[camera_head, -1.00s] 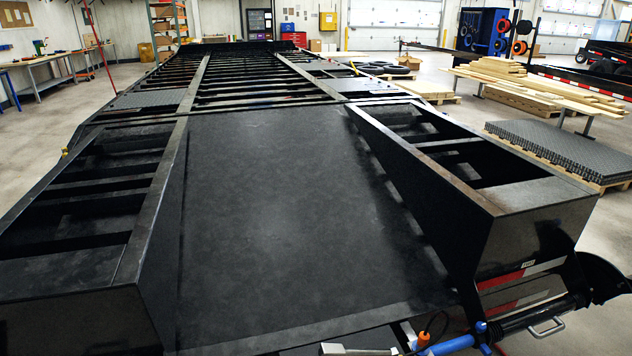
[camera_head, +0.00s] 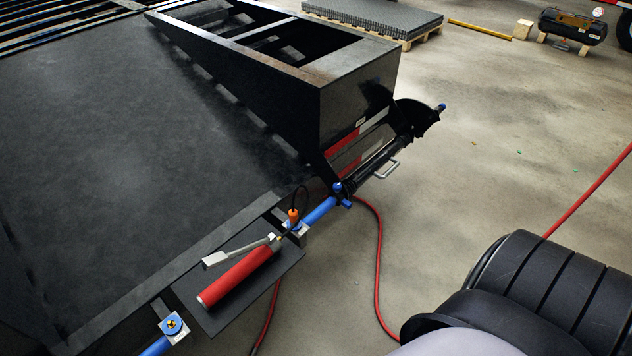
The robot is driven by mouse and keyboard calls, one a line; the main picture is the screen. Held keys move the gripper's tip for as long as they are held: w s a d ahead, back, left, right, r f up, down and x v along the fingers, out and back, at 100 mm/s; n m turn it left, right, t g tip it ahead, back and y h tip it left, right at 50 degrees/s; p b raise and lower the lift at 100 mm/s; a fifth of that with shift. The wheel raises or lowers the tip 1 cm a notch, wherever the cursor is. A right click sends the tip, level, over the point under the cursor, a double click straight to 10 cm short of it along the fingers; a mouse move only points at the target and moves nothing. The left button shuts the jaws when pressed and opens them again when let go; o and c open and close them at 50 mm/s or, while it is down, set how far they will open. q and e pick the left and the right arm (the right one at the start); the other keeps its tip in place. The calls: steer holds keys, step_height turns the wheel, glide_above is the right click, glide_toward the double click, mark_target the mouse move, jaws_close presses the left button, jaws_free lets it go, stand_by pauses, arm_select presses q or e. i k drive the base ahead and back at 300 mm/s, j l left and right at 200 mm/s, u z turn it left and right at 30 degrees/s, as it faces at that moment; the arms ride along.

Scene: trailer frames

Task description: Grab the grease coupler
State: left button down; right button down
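A red grease gun (camera_head: 237,277) with a grey lever (camera_head: 239,250) lies on a dark plate at the trailer's rear edge. A small orange piece (camera_head: 293,216), which looks like the grease coupler, stands at the metal block on the blue tube. A thin black hose (camera_head: 304,193) loops up beside it. I cannot tell whether the coupler is attached to a fitting there. Neither of my grippers is in view. A black ribbed part of my own arm shows at the lower right, apart from the grease gun.
The blue tube (camera_head: 319,212) runs along the trailer's rear edge to a black cylinder with a handle (camera_head: 386,171). A second metal block (camera_head: 173,326) sits at the lower left. A red hose (camera_head: 378,270) lies on the floor. Open concrete floor (camera_head: 480,150) stretches to the right.

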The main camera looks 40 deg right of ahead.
mark_target(294, 216)
steer(key=z, duration=1.05)
steer(key=i+l+u, duration=0.1)
steer(key=u, duration=0.25)
steer(key=i+l+u, duration=0.3)
steer(key=k+j, duration=0.1)
